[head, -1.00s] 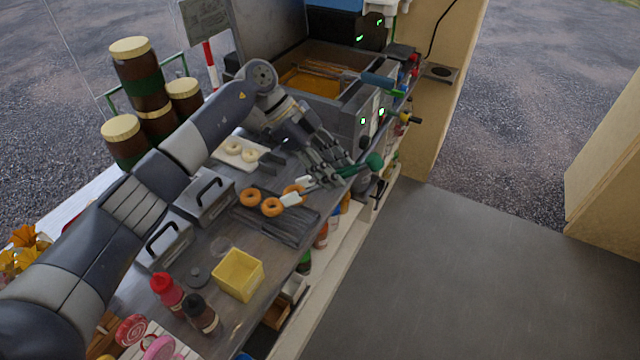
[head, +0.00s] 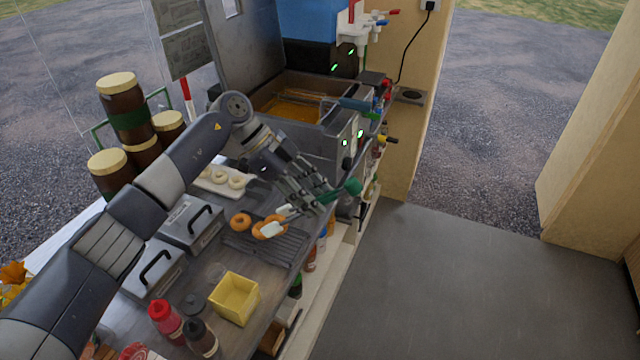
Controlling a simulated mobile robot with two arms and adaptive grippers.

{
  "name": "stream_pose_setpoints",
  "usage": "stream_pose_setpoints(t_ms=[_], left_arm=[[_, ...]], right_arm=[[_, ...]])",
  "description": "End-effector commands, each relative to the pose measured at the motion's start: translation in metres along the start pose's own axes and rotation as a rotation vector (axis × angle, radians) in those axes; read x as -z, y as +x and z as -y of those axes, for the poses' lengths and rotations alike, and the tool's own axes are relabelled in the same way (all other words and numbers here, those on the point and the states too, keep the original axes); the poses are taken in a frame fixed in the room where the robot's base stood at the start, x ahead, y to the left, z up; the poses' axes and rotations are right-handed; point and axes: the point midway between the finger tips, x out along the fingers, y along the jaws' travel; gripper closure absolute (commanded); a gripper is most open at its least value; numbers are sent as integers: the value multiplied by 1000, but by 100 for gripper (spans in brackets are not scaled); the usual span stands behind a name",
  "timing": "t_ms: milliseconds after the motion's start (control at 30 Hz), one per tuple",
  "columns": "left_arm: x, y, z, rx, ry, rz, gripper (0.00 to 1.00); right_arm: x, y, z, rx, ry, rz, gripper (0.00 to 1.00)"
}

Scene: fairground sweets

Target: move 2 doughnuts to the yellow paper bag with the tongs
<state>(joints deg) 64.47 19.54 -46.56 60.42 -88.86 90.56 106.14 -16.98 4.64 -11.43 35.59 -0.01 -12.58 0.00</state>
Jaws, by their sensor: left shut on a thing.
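My left gripper (head: 318,190) is shut on the tongs, which have a green handle end (head: 352,187) and pale tips (head: 270,230). The fingers hide the middle of the tongs. The tips are at the front doughnut (head: 257,232), overlapping it in the picture; I cannot tell whether they grip it. A second brown doughnut (head: 240,221) lies to its left, and another is partly hidden behind the tips, all around a dark rack (head: 285,250). The open yellow paper bag (head: 234,298) stands on the counter in front of the rack and looks empty. My right gripper is out of view.
A white tray (head: 205,186) with pale dough rings lies behind the rack. Lidded metal containers (head: 190,226) stand to the left. Red (head: 166,319) and dark (head: 200,338) bottles stand left of the bag. A fryer (head: 290,105) is at the back.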

Motion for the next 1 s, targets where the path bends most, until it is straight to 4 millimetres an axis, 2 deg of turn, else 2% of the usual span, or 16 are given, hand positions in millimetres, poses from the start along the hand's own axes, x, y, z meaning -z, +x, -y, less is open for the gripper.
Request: stream_pose_setpoints(t_ms=[333,1000], left_arm=[[-8,-13,-54,0,0,1,99],[-25,-32,-157,0,-1,0,99]], right_arm=[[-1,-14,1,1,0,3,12],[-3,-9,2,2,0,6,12]])
